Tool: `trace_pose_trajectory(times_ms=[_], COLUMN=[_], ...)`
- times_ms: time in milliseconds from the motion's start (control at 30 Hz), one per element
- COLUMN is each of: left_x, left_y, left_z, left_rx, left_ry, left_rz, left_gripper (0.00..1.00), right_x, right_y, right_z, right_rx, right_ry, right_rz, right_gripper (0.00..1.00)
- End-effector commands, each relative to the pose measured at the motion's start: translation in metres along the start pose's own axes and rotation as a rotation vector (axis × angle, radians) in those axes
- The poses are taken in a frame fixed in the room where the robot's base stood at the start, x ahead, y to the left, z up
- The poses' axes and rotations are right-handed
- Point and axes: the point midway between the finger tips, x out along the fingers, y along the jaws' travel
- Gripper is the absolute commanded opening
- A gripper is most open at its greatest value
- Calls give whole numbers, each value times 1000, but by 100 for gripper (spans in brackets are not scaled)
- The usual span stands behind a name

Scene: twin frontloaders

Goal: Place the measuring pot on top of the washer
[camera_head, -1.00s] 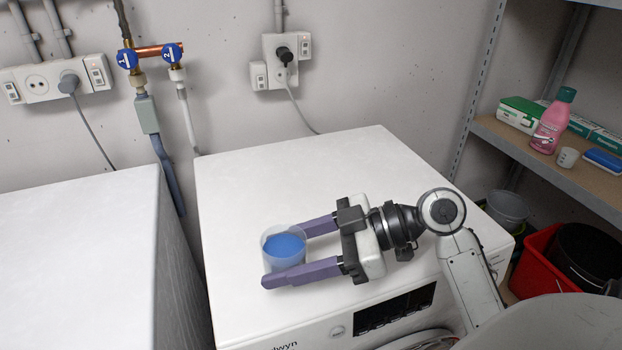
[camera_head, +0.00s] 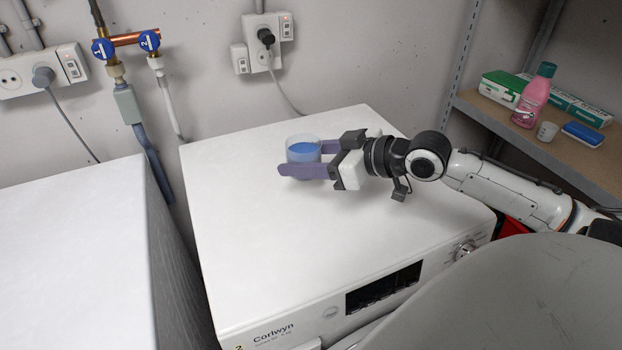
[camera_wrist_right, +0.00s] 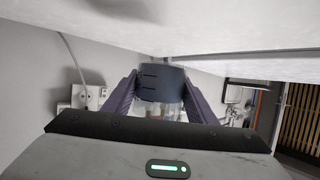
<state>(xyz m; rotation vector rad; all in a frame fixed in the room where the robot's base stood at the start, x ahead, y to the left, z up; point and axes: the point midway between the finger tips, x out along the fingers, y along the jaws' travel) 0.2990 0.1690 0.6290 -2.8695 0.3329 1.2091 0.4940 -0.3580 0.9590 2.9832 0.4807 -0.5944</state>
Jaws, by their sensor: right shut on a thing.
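The measuring pot (camera_head: 304,147) is a clear cup with blue contents. My right gripper (camera_head: 303,161) is shut on it, with the purple fingers on either side. The pot is upright over the back middle of the white top of the washer (camera_head: 260,235) marked Corlwyn. I cannot tell whether its base touches the top. In the right wrist view the pot (camera_wrist_right: 162,82) sits between the fingers of the right gripper (camera_wrist_right: 160,95), close to a white surface. My left gripper is not in view.
A second white machine (camera_head: 75,250) stands to the left, across a narrow gap. Pipes and sockets (camera_head: 265,45) are on the wall behind. A shelf (camera_head: 545,150) at the right holds a pink bottle (camera_head: 531,100), a small cup (camera_head: 547,131) and boxes. The washer top is otherwise clear.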

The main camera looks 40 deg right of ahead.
Motion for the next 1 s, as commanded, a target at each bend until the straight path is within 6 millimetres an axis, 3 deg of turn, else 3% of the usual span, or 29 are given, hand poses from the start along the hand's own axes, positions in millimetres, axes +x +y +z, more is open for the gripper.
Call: trace_pose_trajectory(times_ms=[100,367,533,933,967,1000], left_x=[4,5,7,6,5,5], left_y=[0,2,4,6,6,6], left_z=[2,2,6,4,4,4], left_rx=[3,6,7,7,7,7], left_ry=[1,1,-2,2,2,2], left_rz=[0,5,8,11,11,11], left_gripper=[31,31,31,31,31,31], right_x=[9,18,27,30,30,30], right_y=[0,0,0,0,0,0], right_z=[23,44,67,73,72,72], right_rx=[3,2,1,-1,-1,-1], right_ry=[-1,0,-1,0,0,0], right_rz=[1,0,0,0,0,0], right_gripper=[26,26,26,26,57,63])
